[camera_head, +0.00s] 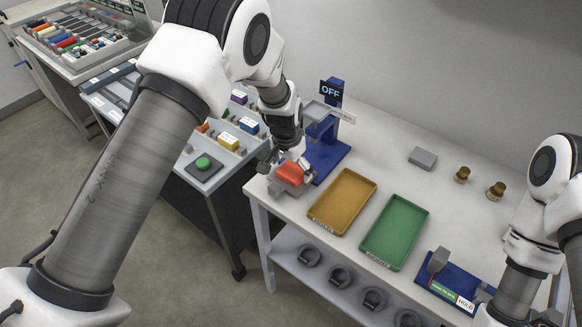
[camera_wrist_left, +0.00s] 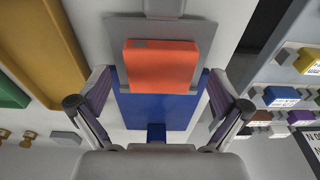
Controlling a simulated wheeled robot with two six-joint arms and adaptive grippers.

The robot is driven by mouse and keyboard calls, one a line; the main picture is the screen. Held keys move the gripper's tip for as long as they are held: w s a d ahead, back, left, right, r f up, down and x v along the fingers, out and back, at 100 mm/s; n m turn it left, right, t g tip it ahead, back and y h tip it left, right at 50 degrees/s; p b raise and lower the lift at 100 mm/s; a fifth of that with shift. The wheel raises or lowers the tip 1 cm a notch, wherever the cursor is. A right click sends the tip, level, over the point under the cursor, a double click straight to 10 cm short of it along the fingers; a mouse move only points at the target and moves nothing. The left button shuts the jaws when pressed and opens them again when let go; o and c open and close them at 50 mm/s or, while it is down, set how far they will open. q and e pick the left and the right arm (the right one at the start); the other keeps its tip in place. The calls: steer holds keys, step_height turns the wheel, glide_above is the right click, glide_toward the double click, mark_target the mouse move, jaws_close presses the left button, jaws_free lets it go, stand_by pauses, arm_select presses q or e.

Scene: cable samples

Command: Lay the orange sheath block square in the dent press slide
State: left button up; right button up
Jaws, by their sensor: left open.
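The orange sheath block (camera_head: 290,173) lies on the grey slide plate of the blue dent press (camera_head: 324,158), at the table's left end. In the left wrist view the orange block (camera_wrist_left: 161,68) looks roughly square to the grey slide plate (camera_wrist_left: 208,42), with its near edge close to the plate's near edge. My left gripper (camera_head: 293,171) is at the block. In the left wrist view its fingers (camera_wrist_left: 158,108) are spread wide, one on each side, with visible gaps to the block. My right arm enters at the right, but its gripper does not show.
An ochre tray (camera_head: 374,184) and a green tray (camera_head: 425,211) lie right of the press. A grey block (camera_head: 423,158) and two brass pieces (camera_head: 462,174) stand behind. A blue fixture (camera_head: 425,287) is at front right. A sample bench (camera_head: 222,165) stands left.

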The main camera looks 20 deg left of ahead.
mark_target(279, 186)
arm_select(q)
step_height(279, 186, up, 12)
steer(key=s, duration=0.2)
steer(key=s+f, duration=0.1)
steer(key=f, duration=0.1)
steer(key=s+a+f+g, duration=0.1)
steer(key=f, duration=0.2)
steer(key=s+f+g, duration=0.1)
steer(key=s+f, duration=0.1)
steer(key=f, duration=0.1)
steer(key=shift+a+f, duration=0.15)
steer(key=shift+f, duration=0.1)
steer(key=s+a+f+n+g, duration=0.1)
steer(key=s+a+f, duration=0.1)
steer(key=s+f, duration=0.65)
steer(key=s+a+f+n+g, duration=0.1)
steer(key=s+a+f, duration=0.15)
steer(key=s, duration=1.05)
steer(key=s+a+f+n, duration=0.1)
steer(key=s+a+f, duration=0.1)
steer(key=s+f, duration=0.7)
steer(key=r+t, duration=0.1)
steer(key=w+n, duration=0.1)
steer(key=r+t, duration=0.1)
steer(key=shift+w+d+r+t, duration=0.25)
steer(key=shift+w+r+t, duration=0.05)
steer(key=shift+w, duration=0.05)
